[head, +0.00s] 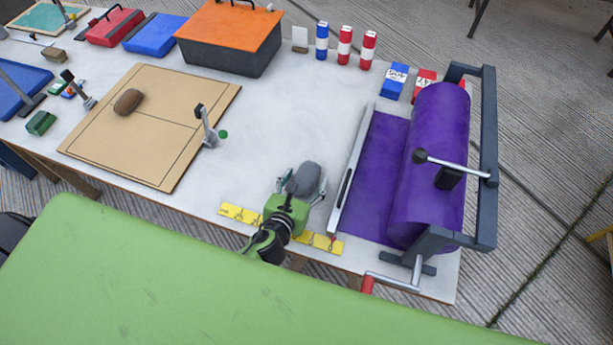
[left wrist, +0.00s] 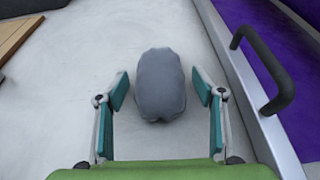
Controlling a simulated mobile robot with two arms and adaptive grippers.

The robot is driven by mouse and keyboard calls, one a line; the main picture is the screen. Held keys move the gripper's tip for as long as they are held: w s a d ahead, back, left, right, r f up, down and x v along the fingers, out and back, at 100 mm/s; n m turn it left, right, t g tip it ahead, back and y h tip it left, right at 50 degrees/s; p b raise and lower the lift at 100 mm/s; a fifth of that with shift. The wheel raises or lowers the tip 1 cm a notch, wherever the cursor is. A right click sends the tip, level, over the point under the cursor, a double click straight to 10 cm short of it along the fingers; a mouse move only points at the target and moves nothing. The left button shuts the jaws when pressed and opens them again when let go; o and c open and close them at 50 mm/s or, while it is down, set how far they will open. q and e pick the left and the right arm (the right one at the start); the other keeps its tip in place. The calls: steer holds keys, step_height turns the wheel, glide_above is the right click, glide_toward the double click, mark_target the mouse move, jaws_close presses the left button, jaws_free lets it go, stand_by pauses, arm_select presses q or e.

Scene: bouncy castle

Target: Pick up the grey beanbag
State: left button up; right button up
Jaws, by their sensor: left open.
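The grey beanbag (head: 305,178) lies on the white table, left of the purple roll stand. In the left wrist view the beanbag (left wrist: 160,85) sits between the two teal fingertips, with a gap showing on each side. My left gripper (head: 296,190) is open and close to it in the head view. The left wrist view also shows the open left gripper (left wrist: 161,91) on either side of the beanbag's near part. My right gripper does not show in either view.
A metal bar (head: 351,170) with a handle and the purple roll (head: 435,160) stand close on the right. A yellow strip (head: 240,212) lies along the front edge. A cardboard board (head: 160,150) with a brown beanbag (head: 128,101) is at left. The table behind the grey beanbag is clear.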

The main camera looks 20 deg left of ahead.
arm_select(q)
steer(key=c, duration=1.6)
steer(key=shift+r, duration=0.15)
